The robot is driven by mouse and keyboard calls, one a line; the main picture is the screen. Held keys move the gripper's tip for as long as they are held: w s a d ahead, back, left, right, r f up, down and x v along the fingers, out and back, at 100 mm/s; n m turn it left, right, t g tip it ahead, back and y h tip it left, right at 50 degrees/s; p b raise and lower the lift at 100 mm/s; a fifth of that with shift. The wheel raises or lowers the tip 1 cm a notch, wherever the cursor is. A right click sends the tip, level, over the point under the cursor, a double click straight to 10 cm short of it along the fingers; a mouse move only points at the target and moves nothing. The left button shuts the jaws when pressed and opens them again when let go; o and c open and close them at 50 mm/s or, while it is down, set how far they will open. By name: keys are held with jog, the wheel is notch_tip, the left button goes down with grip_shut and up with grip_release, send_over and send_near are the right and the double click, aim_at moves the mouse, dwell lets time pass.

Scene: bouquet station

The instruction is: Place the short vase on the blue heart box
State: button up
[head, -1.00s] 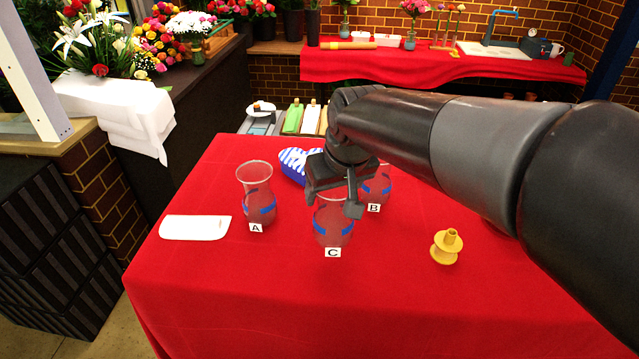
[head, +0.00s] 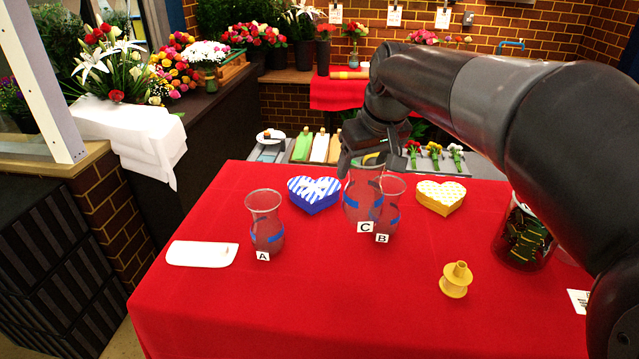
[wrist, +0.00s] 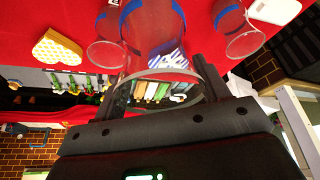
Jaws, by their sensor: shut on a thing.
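My gripper (head: 378,160) is shut on the rim of vase C (head: 360,190), a clear glass vase with a blue band. Vase C hangs upright beneath it and fills the middle of the wrist view (wrist: 152,28). The blue-and-white striped heart box (head: 314,194) lies left of vase C, its top bare. It shows through the glass in the wrist view. Vase B (head: 391,210) overlaps vase C's right side in the head view. Vase A (head: 266,225) stands at the left, in front of the blue box. I cannot tell by eye which vase is shortest.
A yellow heart box (head: 440,197) lies right of vases B and C. A yellow spool-like piece (head: 456,281) and a dark-filled glass jar (head: 523,238) stand at the right. A white flat piece (head: 201,254) lies at the left. The front middle of the red table (head: 330,310) is clear.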

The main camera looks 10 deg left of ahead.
jog(key=w+a+n+y, duration=0.1)
jog(key=w+a, duration=0.5)
jog(key=w, duration=0.4)
jog(key=w+a+n, duration=0.2)
jog(key=w+a, duration=0.3)
jog(key=w, duration=0.5)
notch_tip(320, 180, down, 9)
jog(key=shift+s+f+g, duration=0.15)
jog(key=shift+g, duration=0.15)
jog(key=shift+f, duration=0.15)
jog(key=o, duration=1.9)
